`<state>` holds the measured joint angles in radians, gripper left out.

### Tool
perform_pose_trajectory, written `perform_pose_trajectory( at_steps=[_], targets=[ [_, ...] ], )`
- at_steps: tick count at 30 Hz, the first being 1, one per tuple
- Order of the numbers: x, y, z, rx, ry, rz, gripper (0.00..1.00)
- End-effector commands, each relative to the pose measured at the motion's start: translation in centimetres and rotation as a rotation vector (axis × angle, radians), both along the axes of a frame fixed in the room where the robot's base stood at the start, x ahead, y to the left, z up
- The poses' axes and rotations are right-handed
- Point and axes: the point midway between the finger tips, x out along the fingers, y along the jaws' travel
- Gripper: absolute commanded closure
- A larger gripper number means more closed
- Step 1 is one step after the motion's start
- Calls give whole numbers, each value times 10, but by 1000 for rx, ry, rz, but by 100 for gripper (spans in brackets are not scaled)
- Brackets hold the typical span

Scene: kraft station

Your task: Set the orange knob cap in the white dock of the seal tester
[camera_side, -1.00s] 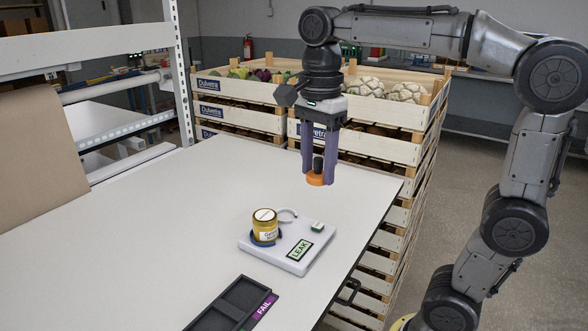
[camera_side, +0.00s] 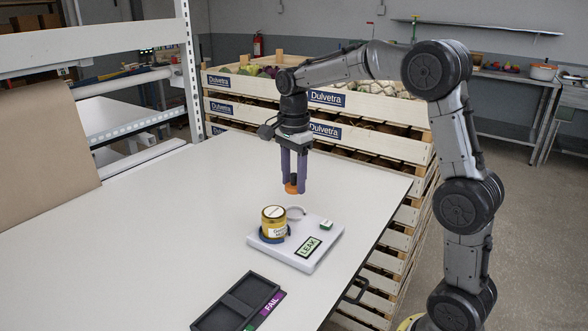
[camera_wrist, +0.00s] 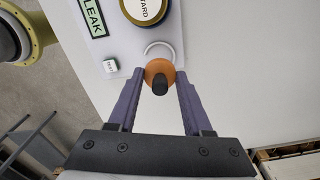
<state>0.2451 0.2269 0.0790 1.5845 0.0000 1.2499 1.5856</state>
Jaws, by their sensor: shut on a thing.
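My gripper (camera_side: 293,185) is shut on the orange knob cap (camera_side: 291,188), which has a black knob on top. It holds the cap above the table, near the back of the seal tester. The cap also shows between the purple fingers in the wrist view (camera_wrist: 159,72). The seal tester (camera_side: 322,254) is a white plate with a LEAK display (camera_side: 309,246). Its white dock (camera_side: 296,212), a partial ring, stands at the back edge and shows in the wrist view (camera_wrist: 165,46) just beyond the cap. A yellow jar (camera_side: 274,222) sits in a blue holder on the tester.
A dark tray (camera_side: 250,285) with a purple FAIL label lies in front of the tester. Stacked wooden crates (camera_side: 385,148) stand behind the table edge. A white rack (camera_side: 100,54) is at left. The table's left part is clear.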

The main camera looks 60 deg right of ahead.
Motion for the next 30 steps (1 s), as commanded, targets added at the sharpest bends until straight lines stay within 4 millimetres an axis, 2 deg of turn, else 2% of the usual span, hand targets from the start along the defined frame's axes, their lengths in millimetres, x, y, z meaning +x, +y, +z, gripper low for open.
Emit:
perform_pose_trajectory(
  at_steps=[18,30],
  targets=[
    [-1,-1,-45,1,3,-4,100],
    [-1,-1,-55,0,1,-4,100]
  ],
)
